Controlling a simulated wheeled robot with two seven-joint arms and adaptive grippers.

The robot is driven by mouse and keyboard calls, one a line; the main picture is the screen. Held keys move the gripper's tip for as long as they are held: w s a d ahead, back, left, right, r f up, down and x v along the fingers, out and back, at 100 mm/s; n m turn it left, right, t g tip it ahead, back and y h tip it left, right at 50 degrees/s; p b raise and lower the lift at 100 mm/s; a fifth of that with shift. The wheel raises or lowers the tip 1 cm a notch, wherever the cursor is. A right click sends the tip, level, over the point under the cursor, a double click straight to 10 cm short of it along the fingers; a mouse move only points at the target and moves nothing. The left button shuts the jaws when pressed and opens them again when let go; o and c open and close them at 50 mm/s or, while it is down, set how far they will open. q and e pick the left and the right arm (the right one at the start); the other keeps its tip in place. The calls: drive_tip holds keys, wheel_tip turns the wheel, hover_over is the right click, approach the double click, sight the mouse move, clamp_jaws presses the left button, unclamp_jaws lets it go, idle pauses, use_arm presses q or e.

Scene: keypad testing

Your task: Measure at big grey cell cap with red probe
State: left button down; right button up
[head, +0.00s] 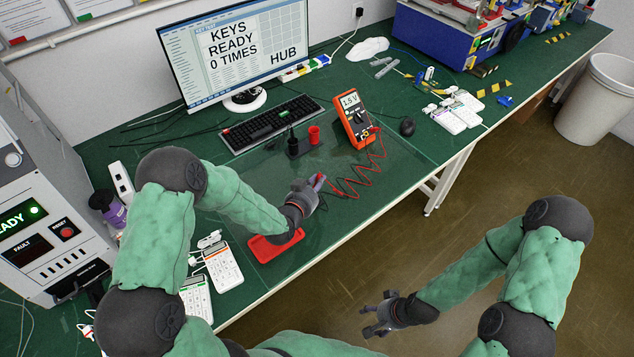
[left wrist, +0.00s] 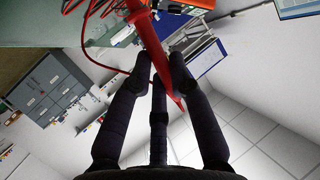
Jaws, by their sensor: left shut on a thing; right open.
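My left gripper (head: 318,184) is shut on the red probe (head: 319,181) above the front part of the green bench. In the left wrist view the red probe (left wrist: 150,45) runs between the dark fingers (left wrist: 160,75), its pointed tip showing past them. A coiled red lead runs from the probe to the orange multimeter (head: 350,108), whose display appears to read 1.5 V. A holder stands behind, with a black probe (head: 291,141) and an empty-looking red cup (head: 314,135). My right gripper (head: 378,316) is open and empty over the floor. I cannot make out the big grey cell cap.
A red tray (head: 270,249) lies under my left wrist, partly hidden. White keypads (head: 222,267) lie left of it, others (head: 456,112) at the right. A keyboard (head: 270,122) and monitor stand behind, showing "KEYS READY 0 TIMES". A test cabinet (head: 40,215) stands at left.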

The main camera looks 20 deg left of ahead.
use_arm(q)
drive_tip(key=shift+r+p, duration=1.55)
drive_tip(key=shift+r, duration=0.95)
